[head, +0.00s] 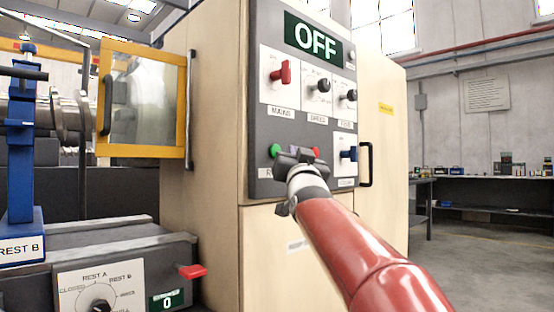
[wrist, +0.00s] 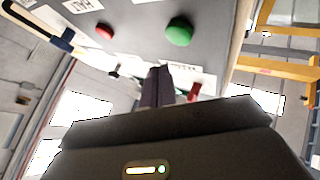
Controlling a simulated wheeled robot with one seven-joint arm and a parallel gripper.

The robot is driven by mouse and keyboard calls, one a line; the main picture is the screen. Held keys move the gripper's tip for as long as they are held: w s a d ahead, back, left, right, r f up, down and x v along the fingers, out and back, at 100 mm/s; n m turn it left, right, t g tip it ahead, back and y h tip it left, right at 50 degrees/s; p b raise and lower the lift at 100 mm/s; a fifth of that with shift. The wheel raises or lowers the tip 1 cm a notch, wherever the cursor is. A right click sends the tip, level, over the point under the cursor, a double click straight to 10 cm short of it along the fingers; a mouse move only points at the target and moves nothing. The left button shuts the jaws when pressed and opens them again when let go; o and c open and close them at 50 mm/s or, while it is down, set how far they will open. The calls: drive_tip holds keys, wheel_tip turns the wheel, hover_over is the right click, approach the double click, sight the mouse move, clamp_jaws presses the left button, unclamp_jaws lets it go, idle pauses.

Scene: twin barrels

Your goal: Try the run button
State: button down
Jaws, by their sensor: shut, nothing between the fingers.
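The control panel (head: 313,118) is a grey plate on a cream cabinet. A green button (head: 275,151) sits at its lower left, and a red button (head: 316,152) sits to the right. My gripper (head: 298,152) is in front of the panel between the two, shut and empty, hiding part of the label there. In the wrist view the green button (wrist: 179,32) is beyond the shut fingertips (wrist: 160,70), slightly right, and looks apart from them. The red button (wrist: 104,31) is left there. The dark green sign (head: 313,38) reads OFF. The red mains switch (head: 281,73) is above the green button.
Black knobs (head: 323,85) and a blue switch (head: 349,153) project from the panel. A black handle (head: 367,164) stands out at its right. A yellow-framed window door (head: 146,98) and a lathe with a blue rest (head: 24,150) are at the left. Open floor lies at the right.

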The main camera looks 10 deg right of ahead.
drive_tip(key=shift+s+d+b, duration=0.75)
drive_tip(key=shift+s+b, duration=0.1)
drive_tip(key=shift+s, duration=0.2)
